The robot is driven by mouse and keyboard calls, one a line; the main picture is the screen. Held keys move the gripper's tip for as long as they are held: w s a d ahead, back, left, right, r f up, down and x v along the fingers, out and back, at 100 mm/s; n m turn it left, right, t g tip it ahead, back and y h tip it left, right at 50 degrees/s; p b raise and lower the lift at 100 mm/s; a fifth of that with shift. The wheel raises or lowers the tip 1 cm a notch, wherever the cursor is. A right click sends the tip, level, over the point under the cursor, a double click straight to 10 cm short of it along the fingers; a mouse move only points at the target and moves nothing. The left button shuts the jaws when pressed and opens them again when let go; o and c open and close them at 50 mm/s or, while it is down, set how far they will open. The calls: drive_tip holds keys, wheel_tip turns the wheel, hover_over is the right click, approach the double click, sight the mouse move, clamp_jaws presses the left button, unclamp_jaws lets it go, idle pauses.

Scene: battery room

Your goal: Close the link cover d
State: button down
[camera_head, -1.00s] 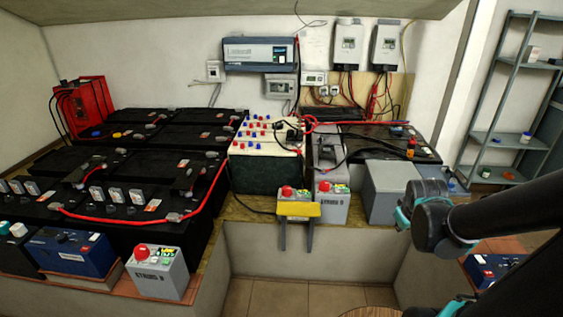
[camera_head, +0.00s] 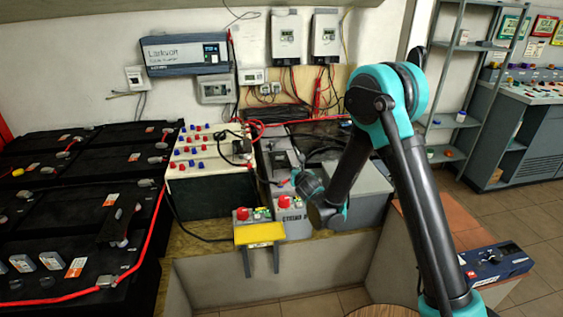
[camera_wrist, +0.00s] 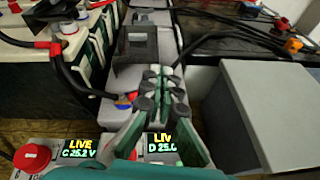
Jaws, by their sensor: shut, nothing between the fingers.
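In the wrist view my gripper (camera_wrist: 160,82) is shut and empty, pointing forward above a narrow row of grey battery cells. A dark grey, raised cover-like piece (camera_wrist: 137,45) lies ahead of the fingertips, apart from them. It also shows in the head view (camera_head: 282,160). I take it for link cover d, but no letter on it is readable and its hinge position is unclear. The unit with the live D readout (camera_wrist: 162,145) is partly hidden by my gripper. In the head view this grey unit (camera_head: 291,220) stands beside my wrist, which hides the fingers.
A yellow-fronted bracket (camera_head: 259,233) stands left of unit D. A white battery (camera_head: 212,145) with red and blue caps and loose cables stands at the left. A grey box (camera_wrist: 268,110) stands close on the right. Inverters hang on the wall behind. The floor in front is partly clear.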

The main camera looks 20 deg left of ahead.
drive_tip(key=a+n, duration=0.1)
drive_tip(key=a+f, duration=0.1)
drive_tip(key=s+a+n+y, duration=0.1)
drive_tip(key=a, duration=0.1)
drive_tip(key=shift+f+n, duration=0.2)
drive_tip(key=shift+n, duration=0.1)
drive_tip(key=shift+w+a+f, duration=0.1)
drive_tip(key=shift+w+a, duration=0.15)
approach(280, 158)
drive_tip(key=x, duration=0.5)
drive_tip(key=shift+a+f, duration=0.1)
drive_tip(key=shift+f, duration=0.2)
drive_tip(key=shift+w+a, duration=0.35)
drive_tip(key=shift+w, duration=0.25)
